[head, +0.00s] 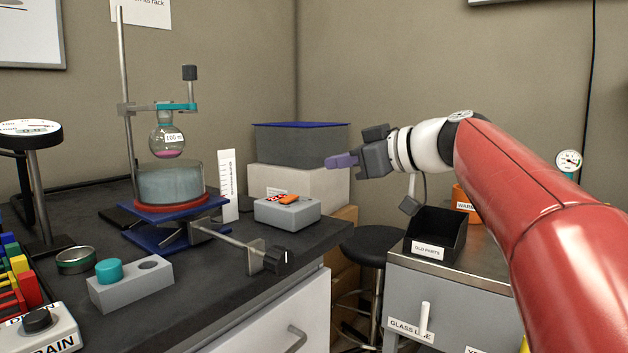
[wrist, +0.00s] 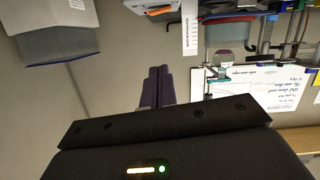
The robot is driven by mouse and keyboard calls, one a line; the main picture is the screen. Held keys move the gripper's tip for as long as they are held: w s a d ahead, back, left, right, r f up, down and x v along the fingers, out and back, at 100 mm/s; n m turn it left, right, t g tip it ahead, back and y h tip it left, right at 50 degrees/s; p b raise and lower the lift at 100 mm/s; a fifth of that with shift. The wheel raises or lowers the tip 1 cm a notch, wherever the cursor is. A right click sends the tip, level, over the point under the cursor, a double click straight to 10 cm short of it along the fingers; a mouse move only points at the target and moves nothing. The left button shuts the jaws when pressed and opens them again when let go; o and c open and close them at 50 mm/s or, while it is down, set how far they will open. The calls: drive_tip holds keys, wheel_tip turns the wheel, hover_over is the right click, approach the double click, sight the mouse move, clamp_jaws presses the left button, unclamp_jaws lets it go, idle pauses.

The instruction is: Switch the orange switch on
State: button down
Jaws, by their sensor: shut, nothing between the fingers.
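The orange switch (head: 289,199) is a small rocker on top of a grey box (head: 286,214) near the right end of the dark bench. A red and white marking lies beside the rocker. I cannot tell which way it is tipped. In the wrist view the orange switch (wrist: 160,11) shows at the top edge, partly cut off. My gripper (head: 341,161) is up in the air, right of and above the box, apart from it. Its purple fingers (wrist: 157,88) are together and empty, pointing left in the head view.
A flask (head: 167,139) hangs on a stand over a glass bath (head: 171,184) left of the switch box. A black knob (head: 277,261) juts out in front. A large box (head: 300,145) with a blue top stands behind. A black bin (head: 436,236) sits on the right cabinet.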

drive_tip(key=p, duration=0.2)
hover_over(302, 203)
drive_tip(key=shift+s+a+f, duration=0.15)
drive_tip(key=shift+f, duration=0.4)
drive_tip(key=shift+s+a+f, duration=0.1)
drive_tip(key=shift+s+f, duration=0.05)
drive_tip(key=shift+f, duration=0.4)
drive_tip(key=f, duration=0.3)
drive_tip(key=shift+w+d+f+b, duration=0.2)
drive_tip(key=shift+f+b, duration=0.05)
drive_tip(key=shift+b, duration=0.05)
drive_tip(key=shift+f, duration=0.35)
